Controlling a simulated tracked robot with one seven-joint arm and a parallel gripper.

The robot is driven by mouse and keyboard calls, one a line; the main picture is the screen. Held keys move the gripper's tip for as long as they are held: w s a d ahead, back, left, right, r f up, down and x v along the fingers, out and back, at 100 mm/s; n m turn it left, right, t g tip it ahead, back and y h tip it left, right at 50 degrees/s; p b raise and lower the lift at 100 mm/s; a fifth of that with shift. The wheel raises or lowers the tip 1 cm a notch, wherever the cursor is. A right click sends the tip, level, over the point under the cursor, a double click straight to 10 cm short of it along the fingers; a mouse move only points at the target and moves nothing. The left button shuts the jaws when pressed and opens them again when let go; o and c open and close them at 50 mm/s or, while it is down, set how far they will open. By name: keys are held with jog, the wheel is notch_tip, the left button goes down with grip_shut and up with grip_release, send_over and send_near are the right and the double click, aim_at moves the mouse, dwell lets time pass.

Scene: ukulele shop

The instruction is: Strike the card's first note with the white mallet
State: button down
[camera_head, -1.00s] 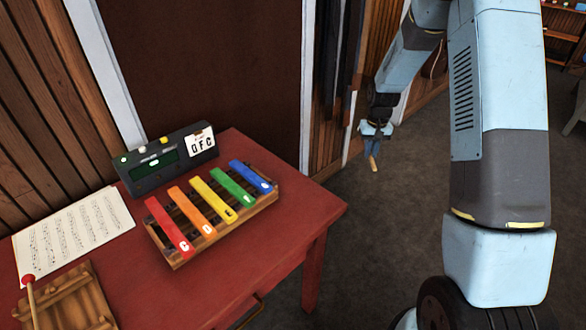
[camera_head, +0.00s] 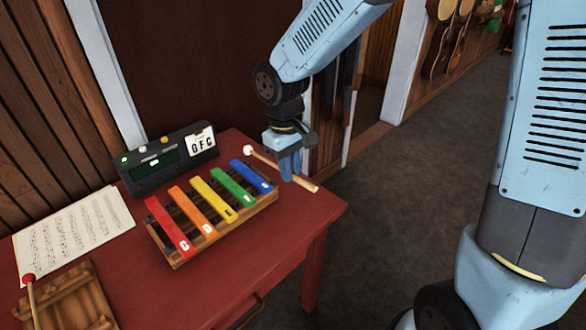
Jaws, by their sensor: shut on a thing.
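My gripper (camera_head: 290,170) is shut on the white mallet (camera_head: 306,183), around its wooden handle. The mallet's white head (camera_head: 248,150) points left and is just behind the blue bar (camera_head: 251,176), apart from the bars as far as I can tell. The xylophone on the table has a red bar (camera_head: 167,225) marked C, an orange bar (camera_head: 190,211) that looks marked D, then yellow (camera_head: 212,199), green (camera_head: 232,187) and blue bars, whose letters are too small to read surely. The card (camera_head: 202,142) seems to read D F C, its first letter slightly unclear.
The card is on a dark electronic box (camera_head: 155,168) with a green screen behind the xylophone. Sheet music (camera_head: 75,237) lies at the left. A red-headed mallet (camera_head: 29,283) rests on a wooden stand (camera_head: 72,299) at the front left. The red table's (camera_head: 265,262) front right is clear.

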jog(key=shift+s+a, duration=0.1)
jog(key=shift+s, duration=0.2)
jog(key=shift+s+f, duration=0.1)
jog(key=shift+f, duration=2)
jog(key=shift+f, duration=0.1)
jog(key=shift+r, duration=2.1)
